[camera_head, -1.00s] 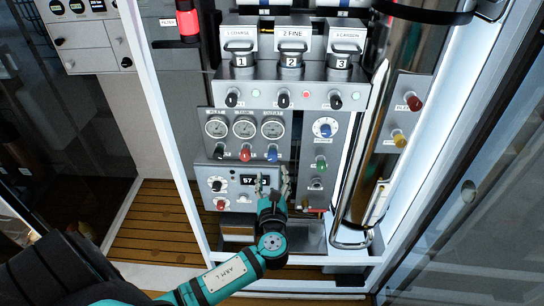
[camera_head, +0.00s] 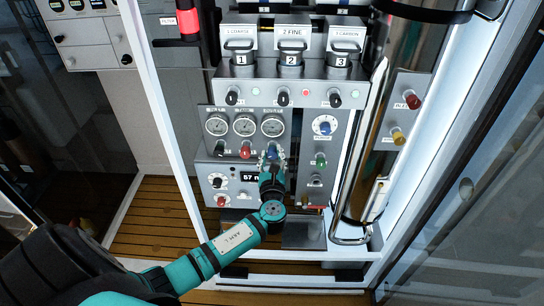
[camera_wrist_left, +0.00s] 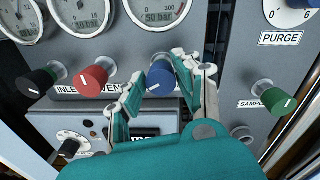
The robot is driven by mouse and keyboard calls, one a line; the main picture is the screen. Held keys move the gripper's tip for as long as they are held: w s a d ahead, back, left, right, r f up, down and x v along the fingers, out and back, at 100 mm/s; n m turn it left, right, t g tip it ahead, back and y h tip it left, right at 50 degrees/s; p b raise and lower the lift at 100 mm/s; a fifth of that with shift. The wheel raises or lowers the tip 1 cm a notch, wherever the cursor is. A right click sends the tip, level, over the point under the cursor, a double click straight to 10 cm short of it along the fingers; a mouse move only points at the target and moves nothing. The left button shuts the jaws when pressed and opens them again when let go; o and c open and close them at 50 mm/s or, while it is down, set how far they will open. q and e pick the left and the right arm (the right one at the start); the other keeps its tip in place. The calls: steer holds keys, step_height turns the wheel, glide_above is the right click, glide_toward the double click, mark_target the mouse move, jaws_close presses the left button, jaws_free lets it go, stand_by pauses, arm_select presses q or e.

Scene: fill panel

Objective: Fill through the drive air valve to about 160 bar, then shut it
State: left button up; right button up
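The blue knob (camera_head: 272,151) is on the gauge panel under the third gauge (camera_head: 272,126); its label is hidden. My left gripper (camera_head: 271,160) is at this knob. In the left wrist view its fingers (camera_wrist_left: 172,68) stand on either side of the blue knob (camera_wrist_left: 159,80), open; I cannot tell if they touch it. The third gauge (camera_wrist_left: 161,8) has a dark display reading about 50 bar, partly cut off at the top. My right gripper is not in view.
A PURGE dial (camera_head: 325,126) and a green SAMPLE knob (camera_head: 320,161) are right of the gauges. A lower box with a digital display (camera_head: 249,177) is partly behind my gripper. A shiny vertical cylinder (camera_head: 358,185) stands at the right.

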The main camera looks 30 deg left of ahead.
arm_select(q)
jaws_close()
steer(key=n+b, duration=0.2)
steer(key=n, duration=0.1)
steer(key=shift+f, duration=0.3)
steer(key=shift+r+n+b, duration=0.2)
steer(key=shift+n+b, duration=0.2)
steer(key=shift+n, duration=0.4)
steer(key=o, duration=0.5)
jaws_free()
steer(key=shift+r, duration=0.1)
steer(key=shift+s, duration=0.1)
steer(key=shift+s+d, duration=0.2)
steer(key=shift+s, duration=0.1)
steer(key=v, duration=1.1)
steer(key=shift+r, duration=0.1)
